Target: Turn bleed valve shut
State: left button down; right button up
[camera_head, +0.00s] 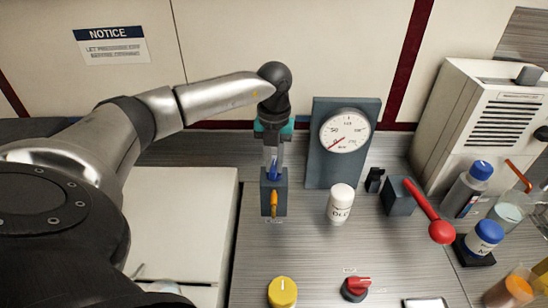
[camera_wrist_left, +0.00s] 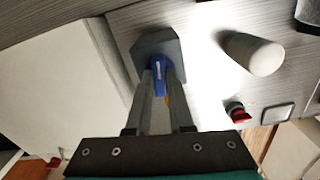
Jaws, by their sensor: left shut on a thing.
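The bleed valve appears to be the dark grey block (camera_head: 281,207) on the worktop, with a blue handle (camera_head: 273,171) on it and an orange part (camera_head: 274,203) at its front. A small label below it is too small to read. My left gripper (camera_head: 271,160) reaches down from above and is shut on the blue handle. In the left wrist view, its two fingers (camera_wrist_left: 160,92) flank the blue handle (camera_wrist_left: 159,80) against the grey block (camera_wrist_left: 156,45), and some orange shows behind. The fingers partly hide the handle. My right gripper is out of view.
A pressure gauge (camera_head: 345,131) stands behind right, its red needle low left. Bottles and a beige machine (camera_head: 477,120) crowd the right.

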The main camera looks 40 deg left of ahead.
aim_at(274, 165)
pick_arm(q)
jog(key=shift+r+n+p, duration=0.1)
jog(key=shift+n+p, duration=0.25)
jog(key=shift+n, duration=0.45)
jog(key=c, duration=0.8)
grip_release()
notch_tip(274, 165, up, 15)
dwell(0.4)
